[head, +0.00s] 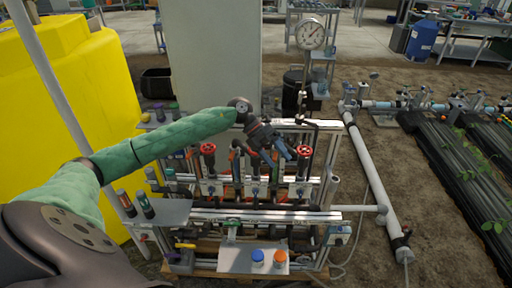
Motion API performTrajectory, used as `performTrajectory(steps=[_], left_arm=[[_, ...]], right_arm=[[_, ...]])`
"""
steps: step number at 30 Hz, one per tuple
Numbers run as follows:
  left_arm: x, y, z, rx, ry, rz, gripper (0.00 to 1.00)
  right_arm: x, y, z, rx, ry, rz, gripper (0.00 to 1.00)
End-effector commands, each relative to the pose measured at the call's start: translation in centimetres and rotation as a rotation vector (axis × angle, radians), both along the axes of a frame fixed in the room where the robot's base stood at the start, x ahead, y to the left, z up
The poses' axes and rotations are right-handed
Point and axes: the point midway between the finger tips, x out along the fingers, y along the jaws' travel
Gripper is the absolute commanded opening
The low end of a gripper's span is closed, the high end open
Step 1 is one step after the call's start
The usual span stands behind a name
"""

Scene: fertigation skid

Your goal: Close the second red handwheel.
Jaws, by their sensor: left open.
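Two red handwheels show on top of upright valves on the skid: one at the left (208,149) and one at the right (305,150). My left arm reaches in from the left in a green sleeve. My left gripper (284,154) is open, its blue fingers pointing down and right, just left of the right handwheel. I see nothing between the fingers, and whether they touch the wheel I cannot tell. The gripper and wrist cover the middle of the valve row, so any handwheel there is hidden. My right gripper is not in view.
A pressure gauge (310,34) stands on a post behind the skid. A blue-capped jar (258,257) and an orange-capped jar (280,258) stand on the front shelf. A yellow tank (75,90) fills the left. White pipe (370,175) runs along the right; bare soil lies beside it.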

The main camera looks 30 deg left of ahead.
Motion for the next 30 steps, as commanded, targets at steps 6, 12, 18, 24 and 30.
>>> performTrajectory(steps=[6,12,18,24,30], left_arm=[[2.1,3.6,0.3,0.344,-0.140,-0.181,0.77],[4.0,7.8,2.0,0.639,-0.209,-0.292,0.77],[5.1,10.6,3.8,0.825,-0.226,-0.342,0.77],[5.3,11.3,4.0,0.868,-0.226,-0.352,0.77],[5.2,11.3,2.3,0.865,-0.224,-0.352,0.77]], right_arm=[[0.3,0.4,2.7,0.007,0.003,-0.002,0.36],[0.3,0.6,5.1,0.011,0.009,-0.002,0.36],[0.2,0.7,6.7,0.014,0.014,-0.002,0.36],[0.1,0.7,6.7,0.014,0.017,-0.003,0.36],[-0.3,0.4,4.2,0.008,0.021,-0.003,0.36]])
